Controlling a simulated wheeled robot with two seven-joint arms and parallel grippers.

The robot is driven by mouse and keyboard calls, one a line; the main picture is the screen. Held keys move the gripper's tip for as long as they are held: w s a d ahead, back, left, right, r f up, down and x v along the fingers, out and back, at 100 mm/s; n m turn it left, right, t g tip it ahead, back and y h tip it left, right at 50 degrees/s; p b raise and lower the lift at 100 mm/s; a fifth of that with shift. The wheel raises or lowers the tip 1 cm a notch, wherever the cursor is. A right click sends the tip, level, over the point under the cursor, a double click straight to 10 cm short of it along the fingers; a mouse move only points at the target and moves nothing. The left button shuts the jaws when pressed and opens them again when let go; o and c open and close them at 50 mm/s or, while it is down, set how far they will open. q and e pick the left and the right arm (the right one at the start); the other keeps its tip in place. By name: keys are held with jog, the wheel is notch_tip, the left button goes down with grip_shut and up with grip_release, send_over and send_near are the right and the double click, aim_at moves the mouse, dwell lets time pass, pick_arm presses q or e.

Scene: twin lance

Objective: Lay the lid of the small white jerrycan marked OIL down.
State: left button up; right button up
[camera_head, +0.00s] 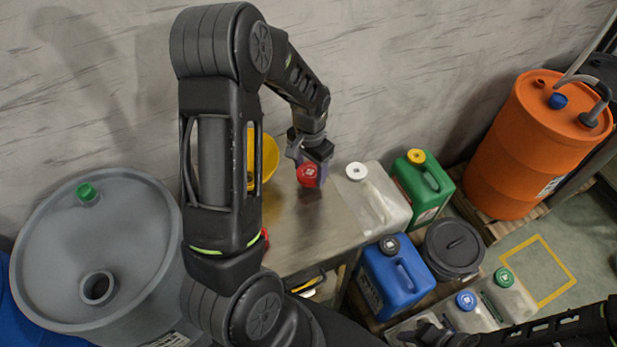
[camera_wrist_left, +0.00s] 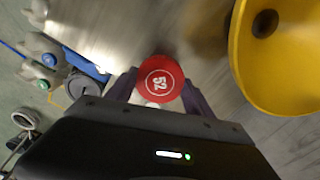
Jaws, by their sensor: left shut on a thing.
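My left gripper (camera_head: 310,160) is shut on a red lid (camera_head: 308,175) over the metal table (camera_head: 300,225). In the left wrist view the lid (camera_wrist_left: 160,79) faces the camera with a white ring and number, between the two fingers (camera_wrist_left: 158,92). A bit of white shows just below it; I cannot tell whether that is part of the lid or a thing under it. No OIL marking is legible, and I cannot pick out the small jerrycan. A red bit (camera_head: 265,239) shows past my left arm, mostly hidden. My right gripper (camera_head: 428,336) is at the bottom edge, jaws unclear.
A yellow funnel (camera_wrist_left: 285,60) stands close beside the lid. A white-capped jerrycan (camera_head: 385,200) and a green one (camera_head: 424,187) stand to the right. Blue jerrycan (camera_head: 390,278), dark bucket (camera_head: 453,249) and orange drum (camera_head: 530,145) lie beyond. The table's middle looks clear.

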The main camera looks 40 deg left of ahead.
aim_at(310, 173)
pick_arm(q)
jog(key=shift+f+p, duration=0.4)
jog(key=shift+f, duration=1.65)
jog(key=shift+f, duration=0.1)
jog(key=o, duration=1.5)
jog(key=shift+o, duration=0.2)
notch_tip(310, 173, up, 12)
jog(key=shift+r+b, duration=0.1)
jog(key=shift+b, duration=0.6)
